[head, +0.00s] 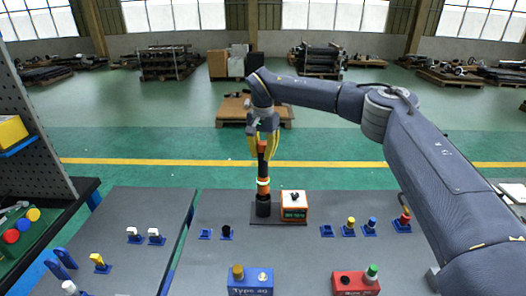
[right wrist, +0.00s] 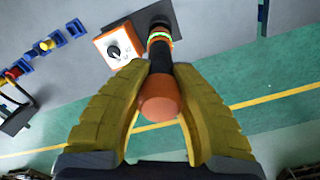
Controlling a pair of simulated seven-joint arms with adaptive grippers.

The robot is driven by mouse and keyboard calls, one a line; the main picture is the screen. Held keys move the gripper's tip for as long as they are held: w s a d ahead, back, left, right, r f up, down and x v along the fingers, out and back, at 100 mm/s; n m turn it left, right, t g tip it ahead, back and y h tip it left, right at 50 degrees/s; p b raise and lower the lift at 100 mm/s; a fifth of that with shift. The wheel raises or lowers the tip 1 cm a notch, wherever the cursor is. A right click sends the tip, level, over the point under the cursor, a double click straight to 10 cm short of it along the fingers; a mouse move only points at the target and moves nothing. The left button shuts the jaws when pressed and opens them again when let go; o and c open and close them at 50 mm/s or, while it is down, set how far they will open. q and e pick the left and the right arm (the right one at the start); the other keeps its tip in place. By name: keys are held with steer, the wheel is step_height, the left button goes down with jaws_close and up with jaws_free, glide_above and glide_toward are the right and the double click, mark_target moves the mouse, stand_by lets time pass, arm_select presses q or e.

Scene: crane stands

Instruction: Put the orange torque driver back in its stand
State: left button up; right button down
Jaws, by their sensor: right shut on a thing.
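The torque driver (head: 262,183) has orange and black sections and a pale ring, and hangs upright from my right gripper (head: 262,159). In the right wrist view the orange end of the driver (right wrist: 160,97) lies between the fingers, with a green glowing ring farther down. The driver's lower end lines up with the black cylindrical holder of the stand (head: 263,208) and appears to meet it. I cannot tell how deep it sits. My left gripper is not in view.
An orange and white box with a knob (head: 294,206) stands right beside the holder on the same dark base. Small blue holders (head: 327,231) stand on both sides. A blue box (head: 250,284) and a red box (head: 355,285) are at the table's front.

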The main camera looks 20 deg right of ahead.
mark_target(263, 166)
steer(key=shift+f, duration=2.7)
steer(key=c, duration=1.3)
jaws_free()
steer(key=shift+o, duration=0.2)
steer(key=shift+f, duration=0.15)
steer(key=shift+r, duration=2.6)
